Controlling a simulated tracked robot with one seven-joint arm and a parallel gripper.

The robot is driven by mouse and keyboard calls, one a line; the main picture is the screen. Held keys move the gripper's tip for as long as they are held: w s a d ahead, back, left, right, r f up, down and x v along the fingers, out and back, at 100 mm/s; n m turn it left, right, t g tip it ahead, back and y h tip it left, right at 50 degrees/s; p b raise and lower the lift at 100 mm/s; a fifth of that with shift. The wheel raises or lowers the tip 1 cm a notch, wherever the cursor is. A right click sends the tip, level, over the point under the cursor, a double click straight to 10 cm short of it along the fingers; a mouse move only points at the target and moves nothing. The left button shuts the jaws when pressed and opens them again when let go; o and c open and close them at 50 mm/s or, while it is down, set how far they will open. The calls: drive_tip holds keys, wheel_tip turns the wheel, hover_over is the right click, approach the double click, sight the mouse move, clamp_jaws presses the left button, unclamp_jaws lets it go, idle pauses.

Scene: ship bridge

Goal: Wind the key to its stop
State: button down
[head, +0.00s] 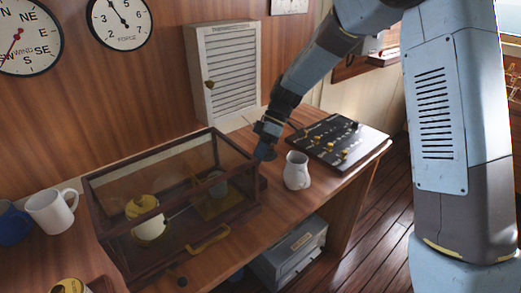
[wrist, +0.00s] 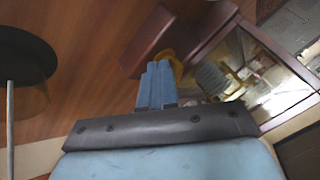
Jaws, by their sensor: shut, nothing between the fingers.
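My gripper (head: 265,152) is at the right end of the glass case (head: 125,185), fingers pointing down. In the wrist view its two blue fingers (wrist: 157,70) are shut side by side with nothing between them. A small brass piece (wrist: 172,60), which looks like the key, shows just beyond the fingertips, against a reddish-brown wooden block (wrist: 152,32). The fingers partly cover it, and I cannot tell whether they touch it. The key is not clear in the head view. The case holds a yellow-topped drum (head: 146,222) and a brass mechanism (head: 213,200).
A white jug (head: 297,170) stands close to the right of my gripper. A black board with brass pieces (head: 340,138) lies beyond it. White (head: 50,211) and blue (head: 14,226) mugs stand at the left. A louvred cabinet (head: 228,72) is on the wall behind.

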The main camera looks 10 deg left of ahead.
drive_tip(key=shift+s, duration=0.2)
drive_tip(key=shift+s+d+m+t+y, duration=0.2)
drive_tip(key=shift+m+t+y, duration=0.1)
drive_tip(key=shift+m, duration=0.3)
drive_tip(key=shift+s+d+m+t+y, duration=0.1)
drive_tip(key=shift+d+m+t+y, duration=0.15)
drive_tip(key=shift+m, duration=0.35)
